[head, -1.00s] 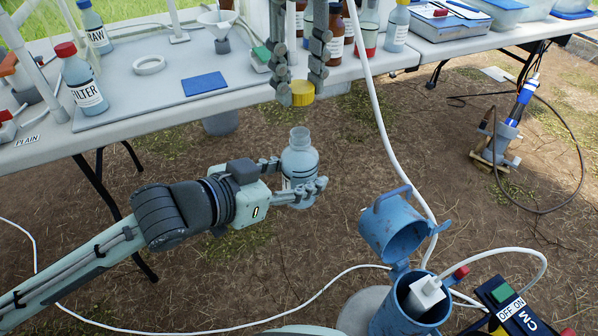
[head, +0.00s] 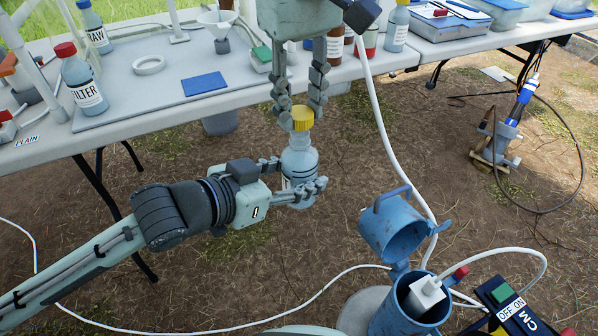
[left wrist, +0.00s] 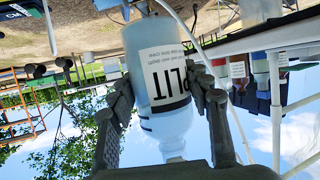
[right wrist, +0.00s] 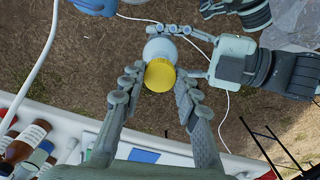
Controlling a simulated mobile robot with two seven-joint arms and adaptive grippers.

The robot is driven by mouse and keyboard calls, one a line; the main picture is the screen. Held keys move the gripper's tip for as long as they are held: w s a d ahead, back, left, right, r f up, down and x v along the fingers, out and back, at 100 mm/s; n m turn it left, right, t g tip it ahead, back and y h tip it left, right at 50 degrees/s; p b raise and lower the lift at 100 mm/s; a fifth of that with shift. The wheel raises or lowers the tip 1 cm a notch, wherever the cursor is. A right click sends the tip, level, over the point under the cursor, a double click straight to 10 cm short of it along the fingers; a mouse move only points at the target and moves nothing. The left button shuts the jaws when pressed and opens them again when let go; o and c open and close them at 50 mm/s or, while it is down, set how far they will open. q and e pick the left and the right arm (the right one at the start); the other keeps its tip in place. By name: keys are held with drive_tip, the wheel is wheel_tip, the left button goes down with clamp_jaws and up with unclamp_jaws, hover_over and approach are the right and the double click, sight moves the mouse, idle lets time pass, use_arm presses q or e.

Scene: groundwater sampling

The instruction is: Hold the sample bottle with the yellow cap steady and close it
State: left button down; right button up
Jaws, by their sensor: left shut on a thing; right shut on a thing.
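The sample bottle (head: 299,162) is pale and translucent, held upright in the air in front of the table. My left gripper (head: 297,186) is shut around its body. In the left wrist view the bottle (left wrist: 158,85) shows a white label, upside down, between the fingers (left wrist: 165,105). The yellow cap (head: 302,118) sits at the bottle's mouth. My right gripper (head: 301,112) is above, shut on the cap. In the right wrist view the cap (right wrist: 160,75) lies between the fingertips, over the bottle (right wrist: 161,49). Whether the threads are engaged cannot be seen.
The table (head: 150,110) behind holds a FILTER bottle (head: 82,80), a blue pad (head: 205,83) and a tape ring (head: 149,65). A blue lidded container (head: 405,300) and a white hose (head: 372,90) are at lower right. Open ground lies around the grippers.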

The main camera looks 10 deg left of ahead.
sight(300, 172)
idle(0.7)
drive_tip(key=shift+f, duration=0.9)
drive_tip(key=shift+f, duration=0.55)
